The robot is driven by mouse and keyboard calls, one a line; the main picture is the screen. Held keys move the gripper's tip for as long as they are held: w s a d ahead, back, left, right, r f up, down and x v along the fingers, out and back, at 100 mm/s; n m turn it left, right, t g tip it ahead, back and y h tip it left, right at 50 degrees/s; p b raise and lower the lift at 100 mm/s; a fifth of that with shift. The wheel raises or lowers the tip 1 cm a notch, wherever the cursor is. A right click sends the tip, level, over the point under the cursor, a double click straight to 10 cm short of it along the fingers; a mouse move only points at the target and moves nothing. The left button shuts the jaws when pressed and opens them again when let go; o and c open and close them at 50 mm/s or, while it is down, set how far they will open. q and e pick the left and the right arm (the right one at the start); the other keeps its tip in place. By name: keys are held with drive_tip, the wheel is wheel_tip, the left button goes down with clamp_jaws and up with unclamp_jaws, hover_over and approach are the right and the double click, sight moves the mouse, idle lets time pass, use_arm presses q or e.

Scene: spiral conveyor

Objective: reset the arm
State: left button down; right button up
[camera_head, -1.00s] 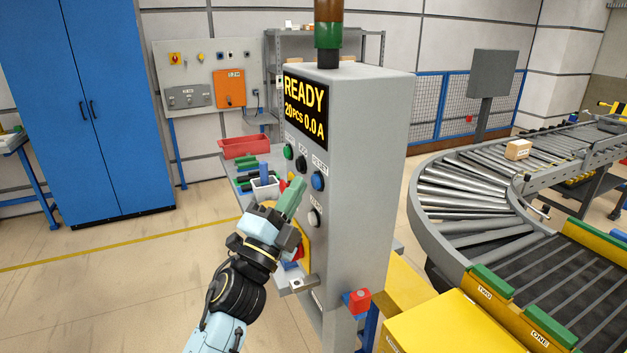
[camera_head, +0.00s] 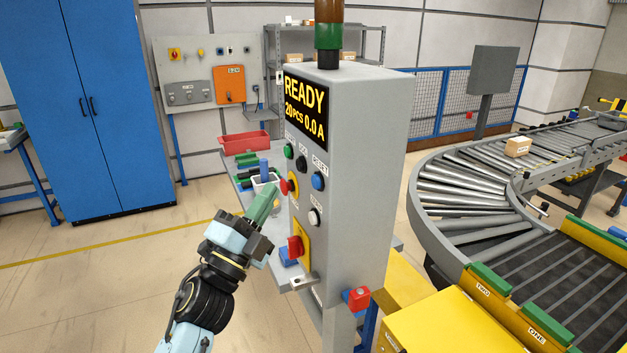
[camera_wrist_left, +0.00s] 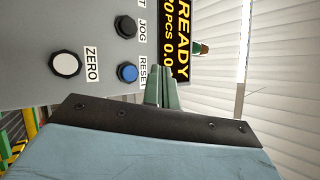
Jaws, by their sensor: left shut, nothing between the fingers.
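My left gripper (camera_head: 262,204) has green fingers and is shut with nothing between them. In the head view it stands apart from the grey control cabinet (camera_head: 360,150), just left of its button panel. The panel shows a green button (camera_head: 288,151), a black button (camera_head: 301,163), a blue RESET button (camera_head: 318,180), a red mushroom button (camera_head: 284,187) and a white button (camera_head: 313,216). In the left wrist view the finger tips (camera_wrist_left: 162,88) are near the blue RESET button (camera_wrist_left: 128,73), with the white ZERO button (camera_wrist_left: 66,65) to the left. My right gripper is not in view.
The cabinet display (camera_head: 306,108) reads READY, 20PCS 0.0A. A red rotary switch (camera_head: 295,247) sits low on the panel. A roller conveyor (camera_head: 470,190) curves at right. A bench with a red bin (camera_head: 245,145) stands behind. Open floor lies at left.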

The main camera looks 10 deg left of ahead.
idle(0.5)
use_arm(q)
drive_tip(key=s+a+f+n+g+y+b, duration=0.1)
drive_tip(key=a+f+n+g+y+b, duration=0.3)
drive_tip(key=f, duration=1.5)
drive_tip(key=d+f+n+g+y+b, duration=0.1)
drive_tip(key=f+n+g+y, duration=0.3)
drive_tip(key=f, duration=1.5)
drive_tip(key=s+a+f+n+g+b, duration=0.1)
drive_tip(key=s+f+n+g, duration=0.1)
drive_tip(key=s+f, duration=0.35)
drive_tip(key=s+f+n+g, duration=0.1)
drive_tip(key=s+f+n, duration=0.15)
drive_tip(key=f, duration=0.65)
drive_tip(key=s+a+f+n+g+b, duration=0.1)
drive_tip(key=s+f+g, duration=0.1)
drive_tip(key=s+f, duration=0.45)
drive_tip(key=s+a+f+n+g+b, duration=0.1)
drive_tip(key=s+f+g, duration=0.2)
drive_tip(key=s+f, duration=0.4)
drive_tip(key=s+a+f+n+g+b, duration=0.1)
drive_tip(key=s+f, duration=0.6)
drive_tip(key=s, duration=0.8)
drive_tip(key=s+a+f+n+g+y+b, duration=0.1)
drive_tip(key=s+f+n+g+b, duration=0.1)
drive_tip(key=s+f, duration=0.5)
drive_tip(key=s+n+g, duration=0.1)
drive_tip(key=s+g, duration=0.1)
drive_tip(key=s, duration=0.2)
drive_tip(key=shift+g, duration=0.4)
